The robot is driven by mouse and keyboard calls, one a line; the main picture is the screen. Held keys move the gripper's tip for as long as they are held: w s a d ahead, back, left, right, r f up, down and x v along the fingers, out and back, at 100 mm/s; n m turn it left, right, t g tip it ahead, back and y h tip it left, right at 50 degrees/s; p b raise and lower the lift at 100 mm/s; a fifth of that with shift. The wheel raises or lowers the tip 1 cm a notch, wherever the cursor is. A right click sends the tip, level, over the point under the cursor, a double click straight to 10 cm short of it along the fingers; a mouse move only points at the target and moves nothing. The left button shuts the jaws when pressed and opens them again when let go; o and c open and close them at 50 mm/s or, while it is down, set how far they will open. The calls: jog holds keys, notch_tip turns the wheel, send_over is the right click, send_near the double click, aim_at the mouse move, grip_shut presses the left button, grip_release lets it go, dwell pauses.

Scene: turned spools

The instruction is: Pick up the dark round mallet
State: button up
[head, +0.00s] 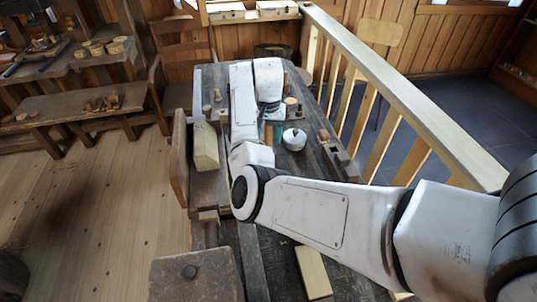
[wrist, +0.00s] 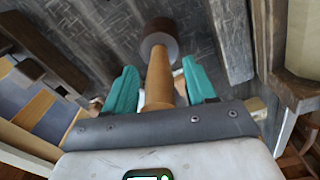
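The mallet has a dark brown round head (wrist: 160,38) and a lighter tan wooden handle (wrist: 160,78). In the wrist view the handle runs from the head back between the teal fingers of my gripper (wrist: 160,72). A gap shows between the handle and each finger, so my gripper is open with the handle between its fingers. The mallet is hard to make out there.
A pale wood block (head: 206,147) lies to the left. Small turned pieces stand farther back. A wooden railing (head: 400,90) runs along the right.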

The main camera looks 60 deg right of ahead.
grip_shut()
dwell(0.3)
jog(key=shift+r, duration=0.2)
